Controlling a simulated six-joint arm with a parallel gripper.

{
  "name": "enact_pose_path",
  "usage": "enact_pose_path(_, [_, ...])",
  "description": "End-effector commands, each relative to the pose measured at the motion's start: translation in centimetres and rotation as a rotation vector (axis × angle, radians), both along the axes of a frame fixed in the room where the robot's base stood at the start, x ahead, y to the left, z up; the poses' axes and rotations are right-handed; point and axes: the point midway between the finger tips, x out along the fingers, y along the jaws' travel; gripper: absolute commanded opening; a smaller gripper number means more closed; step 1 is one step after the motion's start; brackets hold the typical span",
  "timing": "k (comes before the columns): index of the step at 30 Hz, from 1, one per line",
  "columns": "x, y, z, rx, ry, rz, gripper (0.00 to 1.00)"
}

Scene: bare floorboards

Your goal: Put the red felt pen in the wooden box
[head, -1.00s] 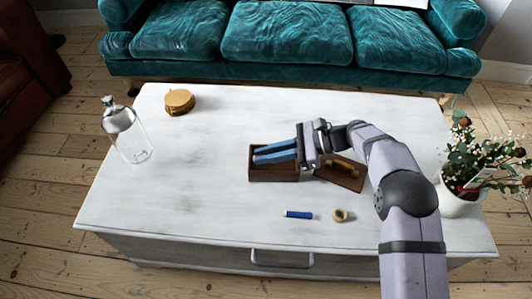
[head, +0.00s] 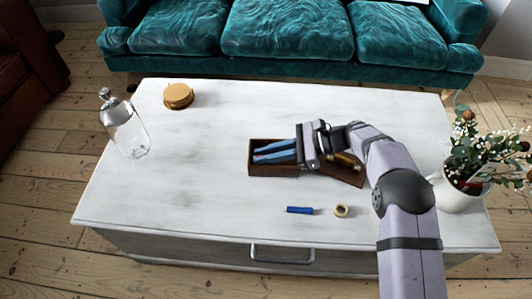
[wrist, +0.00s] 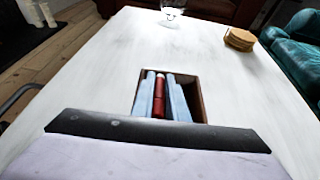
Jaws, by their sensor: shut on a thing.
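The open wooden box (head: 274,172) is dark brown and sits near the middle of the white table. It also shows in the wrist view (wrist: 201,103). My gripper (head: 259,156) reaches into the box from the right with its long light-blue fingers. In the wrist view, the red felt pen (wrist: 159,98) lies between the fingers of my gripper (wrist: 159,86), which are shut on it. The pen is within the outline of the box. I cannot tell whether it touches the box floor. In the head view the fingers mostly hide the pen.
A brown lid with a handle (head: 345,174) lies right of the box, partly under my wrist. A blue marker (head: 299,210) and a tape roll (head: 341,210) lie in front. A glass bottle (head: 126,128), round coasters (head: 178,95) and a potted plant (head: 463,187) stand farther out.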

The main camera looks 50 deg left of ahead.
Motion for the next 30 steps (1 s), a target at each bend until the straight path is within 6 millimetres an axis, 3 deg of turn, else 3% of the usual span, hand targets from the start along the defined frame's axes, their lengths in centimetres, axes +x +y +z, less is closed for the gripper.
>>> enact_pose_path(19, [0.01, 0.01, -0.83, 0.000, 0.000, 0.000, 0.00])
enact_pose_path(20, [0.01, 0.01, -0.83, 0.000, 0.000, 0.000, 0.20])
enact_pose_path(22, [-0.01, -0.01, -0.83, 0.000, 0.000, 0.000, 0.35])
enact_pose_path(30, [-0.05, -0.02, -0.86, -0.001, 0.001, 0.001, 0.35])
